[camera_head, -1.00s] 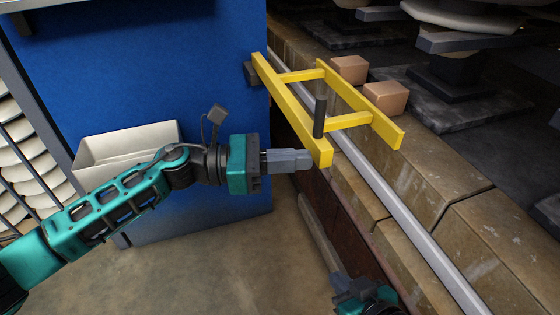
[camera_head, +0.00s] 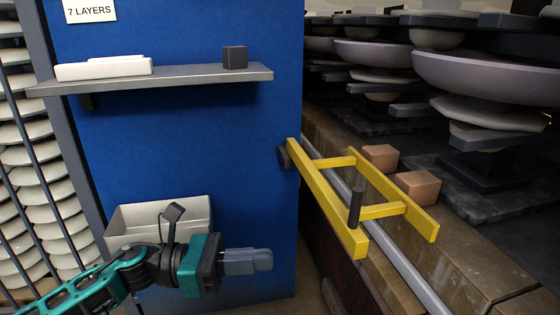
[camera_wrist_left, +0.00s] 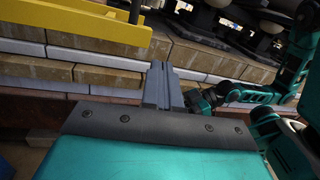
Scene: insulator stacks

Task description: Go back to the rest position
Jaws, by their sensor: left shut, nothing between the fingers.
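My left gripper (camera_head: 248,261) is in front of the blue panel, low in the head view, pointing right. Its grey fingers are shut together with nothing between them. They are apart from the yellow frame (camera_head: 329,200), which lies to their upper right. In the left wrist view the shut fingers (camera_wrist_left: 160,75) point up the picture toward the brick ledge. The yellow frame also shows there at the upper left (camera_wrist_left: 90,25). My right arm shows at the right of the wrist view, but its fingertips are not clear. It is out of the head view.
A blue panel (camera_head: 190,150) carries a shelf (camera_head: 190,79) with a white item (camera_head: 105,67) and a dark cube (camera_head: 235,57). A white bin (camera_head: 125,222) is behind my left arm. Two tan blocks (camera_head: 381,157) (camera_head: 418,188) sit on the ledge beside large insulator stacks (camera_head: 490,80).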

